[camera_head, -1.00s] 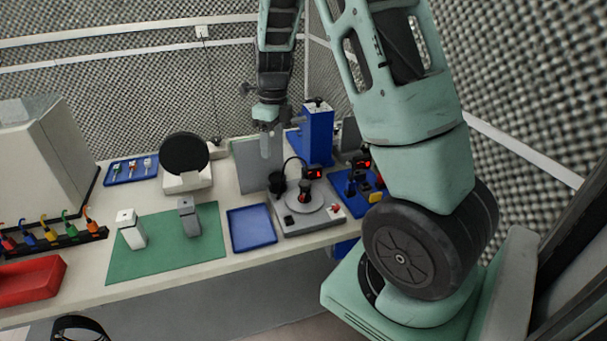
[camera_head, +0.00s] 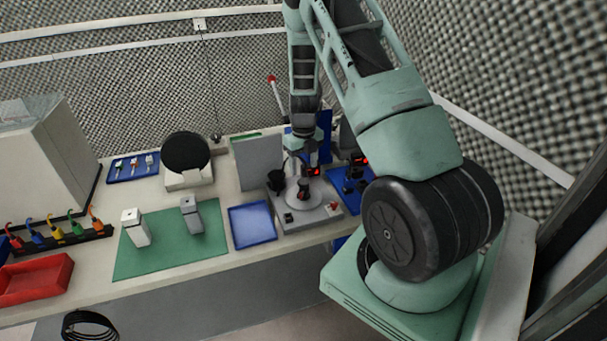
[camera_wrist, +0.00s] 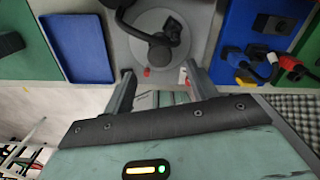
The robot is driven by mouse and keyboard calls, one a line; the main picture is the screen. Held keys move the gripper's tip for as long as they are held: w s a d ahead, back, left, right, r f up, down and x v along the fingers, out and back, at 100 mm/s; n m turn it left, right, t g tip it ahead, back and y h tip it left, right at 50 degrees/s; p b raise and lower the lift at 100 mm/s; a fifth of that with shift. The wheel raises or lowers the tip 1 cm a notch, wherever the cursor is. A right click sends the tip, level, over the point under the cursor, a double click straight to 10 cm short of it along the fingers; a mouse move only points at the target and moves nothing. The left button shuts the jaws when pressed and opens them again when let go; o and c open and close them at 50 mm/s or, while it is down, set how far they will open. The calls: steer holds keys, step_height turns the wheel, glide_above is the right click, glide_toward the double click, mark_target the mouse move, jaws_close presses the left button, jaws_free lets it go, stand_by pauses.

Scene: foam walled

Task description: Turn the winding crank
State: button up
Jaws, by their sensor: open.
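The grey bench device (camera_head: 322,212) carries a pale round disc (camera_head: 292,198) with a black upright knob or handle (camera_head: 303,190) on it, which looks like the crank. In the wrist view the disc (camera_wrist: 142,22) is at top centre, with the black handle (camera_wrist: 160,45) standing on it and a curved black piece above. My gripper (camera_wrist: 157,72) is open and empty. Its two fingers are spread to the left and right just below the handle in that view. Contact cannot be made out. In the head view my arm comes down over the device and partly hides its back.
A blue tray (camera_head: 252,224) lies left of the device. A blue fixture (camera_head: 350,182) with cables and small parts stands close on its right. A grey panel (camera_head: 258,162) and a thin red-tipped rod (camera_head: 271,79) stand behind. The green mat (camera_head: 165,262) holds two grey blocks.

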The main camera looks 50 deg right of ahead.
mark_target(303, 181)
steer(key=shift+f+p, duration=0.65)
steer(key=shift+f, duration=2.2)
steer(key=c, duration=1)
